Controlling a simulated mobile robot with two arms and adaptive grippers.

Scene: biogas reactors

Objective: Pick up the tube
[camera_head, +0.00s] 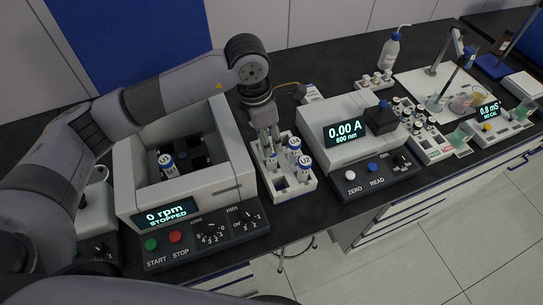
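Several tubes with blue-and-white tops stand upright in a white rack (296,188) between the centrifuge and the photometer. A left tube (270,160), a back tube (294,145) and a front-right tube (304,165) show there. Another tube (167,163), with a blue mark on its white cap, sits in the open centrifuge (131,190). My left gripper (269,140) points down over the rack's back left, right at the left tube. Its fingers look close together, and I cannot tell if they touch the tube. My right gripper is not in view.
The centrifuge display (166,214) reads 0 rpm, stopped. The photometer (346,135) stands close on the rack's right. Farther right are a rack of small vials (419,128), a wash bottle (390,50) and a meter (490,120). The counter's front edge lies close before the rack.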

